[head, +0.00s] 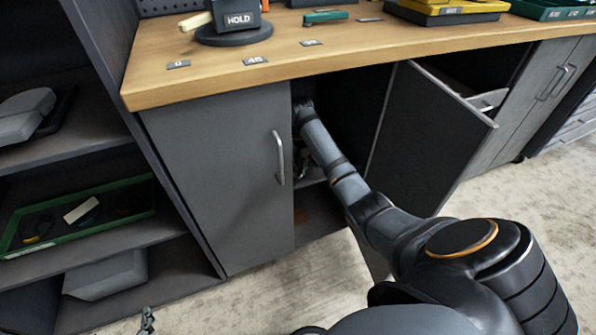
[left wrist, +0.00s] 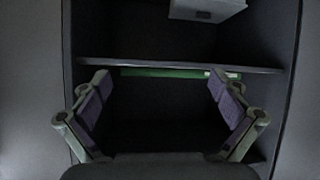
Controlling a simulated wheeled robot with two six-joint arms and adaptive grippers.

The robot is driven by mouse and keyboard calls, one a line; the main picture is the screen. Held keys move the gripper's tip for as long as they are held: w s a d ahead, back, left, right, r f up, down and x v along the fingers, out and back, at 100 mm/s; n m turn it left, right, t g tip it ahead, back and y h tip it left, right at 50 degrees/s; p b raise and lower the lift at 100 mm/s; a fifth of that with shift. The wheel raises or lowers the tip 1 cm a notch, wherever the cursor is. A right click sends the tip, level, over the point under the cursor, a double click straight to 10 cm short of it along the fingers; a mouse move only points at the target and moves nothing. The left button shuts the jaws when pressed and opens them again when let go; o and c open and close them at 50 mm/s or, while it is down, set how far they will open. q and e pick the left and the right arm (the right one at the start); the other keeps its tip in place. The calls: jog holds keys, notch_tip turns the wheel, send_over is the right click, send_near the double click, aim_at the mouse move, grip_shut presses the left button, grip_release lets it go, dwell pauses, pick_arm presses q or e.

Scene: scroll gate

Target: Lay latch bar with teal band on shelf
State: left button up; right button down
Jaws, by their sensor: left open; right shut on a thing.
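I cannot make out a latch bar with a teal band. The open shelf unit (head: 85,145) stands at the left.
A green tray (head: 22,248) with dark discs and a pale tag lies on the middle shelf. Grey objects (head: 28,110) lie above and below. The left cabinet door (head: 220,180) is closed; the right one (head: 425,145) stands open. A HOLD stand (head: 235,35) and green tool (head: 325,17) are on the bench.

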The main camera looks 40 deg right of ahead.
pick_arm(q)
jog(key=w+r+t, duration=0.1)
jog(key=w+r, duration=0.1)
jog(key=r, duration=0.1)
jog(key=w+r+t, duration=0.1)
jog(key=r, duration=0.1)
jog(key=shift+a+t, duration=0.15)
jog(key=shift+t, duration=0.15)
pick_arm(e)
jog(key=shift+w+f, duration=0.15)
jog(key=shift+f, duration=0.05)
pick_arm(q)
jog(key=shift+r, duration=0.15)
pick_arm(e)
jog(key=shift+f, duration=0.1)
pick_arm(q)
jog(key=shift+w+r+t, duration=0.3)
jog(key=shift+r+t, duration=0.1)
jog(key=shift+r, duration=0.3)
pick_arm(e)
jog(key=c, duration=1.3)
grip_release()
jog(key=shift+c, duration=0.2)
